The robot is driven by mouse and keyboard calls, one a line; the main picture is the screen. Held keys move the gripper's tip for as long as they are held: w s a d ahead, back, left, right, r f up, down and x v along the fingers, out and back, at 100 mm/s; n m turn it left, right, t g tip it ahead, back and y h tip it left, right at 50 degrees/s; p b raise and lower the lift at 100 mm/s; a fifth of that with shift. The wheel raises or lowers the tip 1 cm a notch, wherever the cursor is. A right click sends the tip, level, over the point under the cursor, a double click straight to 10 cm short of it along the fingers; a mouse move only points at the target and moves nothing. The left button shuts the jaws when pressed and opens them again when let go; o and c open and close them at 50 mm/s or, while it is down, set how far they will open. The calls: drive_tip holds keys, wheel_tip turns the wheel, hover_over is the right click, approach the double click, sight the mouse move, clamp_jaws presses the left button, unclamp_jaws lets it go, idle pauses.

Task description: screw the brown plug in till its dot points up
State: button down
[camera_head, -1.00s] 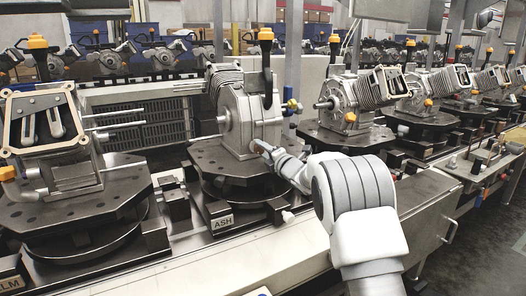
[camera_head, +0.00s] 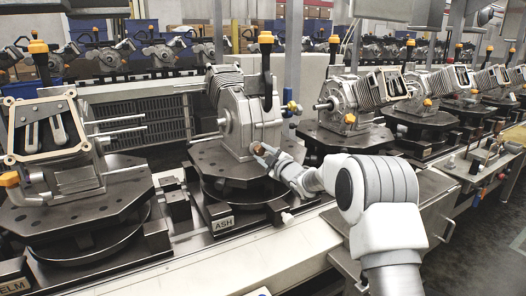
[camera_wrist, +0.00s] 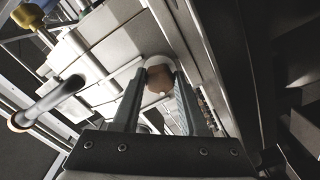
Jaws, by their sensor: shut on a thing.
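The brown plug (camera_wrist: 158,78) shows between my fingertips in the wrist view, against the pale machine housing. In the head view the plug (camera_head: 258,149) is a small brown spot low on the front of the grey housing (camera_head: 243,112), at the fixture labelled ASH. My gripper (camera_head: 264,154) reaches it from the right and is shut on it. The two fingers (camera_wrist: 157,84) stand on either side of the plug in the wrist view. I cannot make out the dot surely, nor how deep the plug sits.
The housing stands on a dark turntable fixture (camera_head: 238,172) with a black, orange-topped clamp (camera_head: 266,65) above. Similar fixtures with housings stand left (camera_head: 80,205) and right (camera_head: 350,135) along the conveyor. A yellow-capped fitting (camera_head: 292,107) juts out right of the housing.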

drive_tip(key=m+p, duration=0.2)
drive_tip(key=m, duration=0.5)
drive_tip(key=shift+m+p, duration=0.3)
drive_tip(key=m+p, duration=0.1)
drive_tip(key=m, duration=0.2)
drive_tip(key=shift+s+a+m+p, duration=0.1)
drive_tip(key=shift+m+p, duration=0.4)
drive_tip(key=shift+m, duration=1.3)
drive_tip(key=shift+c, duration=2.2)
unclamp_jaws()
drive_tip(key=p+v, duration=0.1)
drive_tip(key=v, duration=1.6)
